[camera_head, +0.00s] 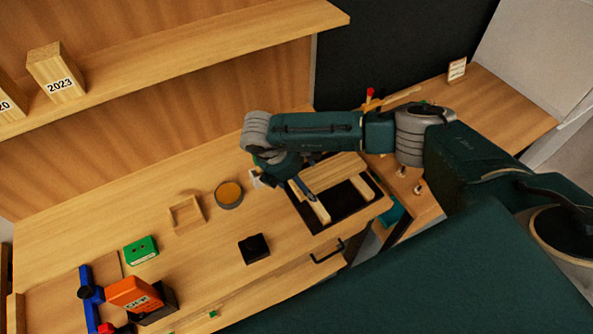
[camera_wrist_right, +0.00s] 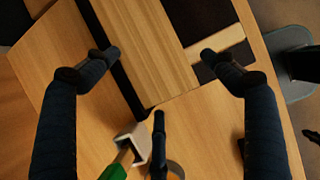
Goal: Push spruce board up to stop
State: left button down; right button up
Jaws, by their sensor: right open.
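The spruce board (camera_head: 335,172), a pale flat piece, lies on light wooden strips over a black mat (camera_head: 352,219) at the bench's right end. In the right wrist view the board (camera_wrist_right: 150,38) runs between my gripper's fingers. My right gripper (camera_head: 303,188) is open over the board's near left end; its spread fingertips (camera_wrist_right: 158,58) lie either side of the board in the wrist view. I cannot tell whether they touch it. One wooden strip (camera_head: 315,204) shows in front of the board. I cannot make out which piece is the stop. My left gripper is not in view.
A round tin (camera_head: 229,194), a square wooden frame (camera_head: 186,214) and a black block (camera_head: 254,248) stand left of the mat. A green-handled tool (camera_wrist_right: 120,166) lies close to the gripper. Green and orange boxes are farther left. A shelf (camera_head: 190,55) overhangs behind.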

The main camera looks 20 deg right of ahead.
jog(key=shift+d+f, duration=0.15)
jog(key=shift+f, duration=0.2)
jog(key=shift+c, duration=0.6)
jog(key=shift+s, duration=0.1)
jog(key=c, duration=1.3)
jog(key=o, duration=1.4)
jog(key=shift+r, duration=0.1)
jog(key=v, duration=1.1)
jog(key=shift+r, duration=0.4)
